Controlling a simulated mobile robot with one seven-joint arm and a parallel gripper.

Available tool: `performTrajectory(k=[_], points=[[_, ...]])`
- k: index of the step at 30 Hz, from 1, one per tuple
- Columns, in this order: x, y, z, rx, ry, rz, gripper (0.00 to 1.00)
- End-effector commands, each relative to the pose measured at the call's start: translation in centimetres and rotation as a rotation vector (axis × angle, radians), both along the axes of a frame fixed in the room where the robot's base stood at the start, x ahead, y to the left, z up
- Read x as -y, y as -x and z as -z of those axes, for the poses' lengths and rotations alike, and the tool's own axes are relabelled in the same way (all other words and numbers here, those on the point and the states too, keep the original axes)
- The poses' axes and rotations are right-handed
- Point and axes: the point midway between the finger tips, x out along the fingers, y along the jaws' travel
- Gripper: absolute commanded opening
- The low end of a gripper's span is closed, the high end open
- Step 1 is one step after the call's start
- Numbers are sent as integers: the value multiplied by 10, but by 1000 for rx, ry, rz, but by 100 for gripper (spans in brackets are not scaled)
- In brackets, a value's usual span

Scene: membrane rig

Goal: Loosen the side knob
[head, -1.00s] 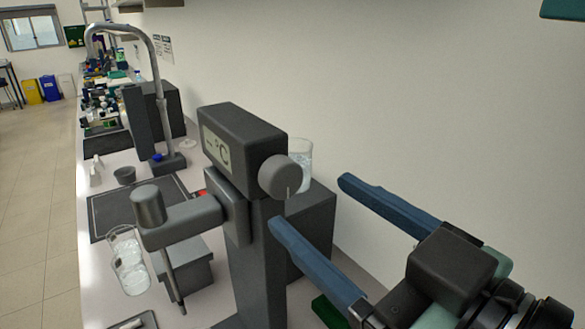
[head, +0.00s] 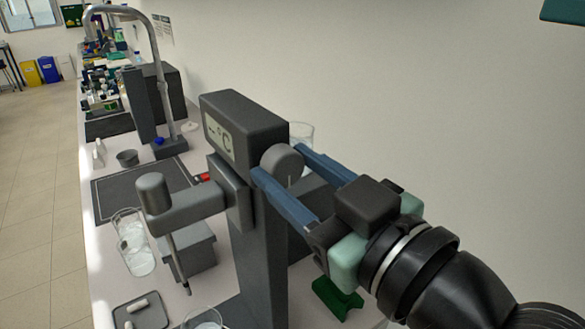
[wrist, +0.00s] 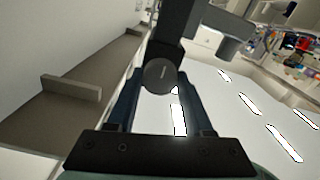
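The side knob (head: 283,160) is a grey round knob on the right side of the dark box with the °C display (head: 243,122). It also shows in the wrist view (wrist: 159,75), with a thin index line. My gripper (head: 279,165) is open, with one blue finger on each side of the knob and the fingertips level with it. In the wrist view the fingers flank the knob with what looks like a small gap; I cannot tell whether either one touches.
A clear beaker (head: 301,134) stands behind the knob. The grey side arm with a cylinder (head: 154,192) sticks out to the left. Glass beakers (head: 134,240) and a tray (head: 140,312) stand at the lower left. A green object (head: 336,297) lies below my gripper.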

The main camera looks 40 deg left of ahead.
Motion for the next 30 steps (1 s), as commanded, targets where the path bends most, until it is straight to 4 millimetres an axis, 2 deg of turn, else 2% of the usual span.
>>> performTrajectory(k=[1,5,6,17,30], points=[[0,0,0,0,0,0,26],[0,0,0,0,0,0,2],[0,0,0,0,0,0,0],[0,0,3,63,21,1,0],[0,1,7,397,136,1,0]])
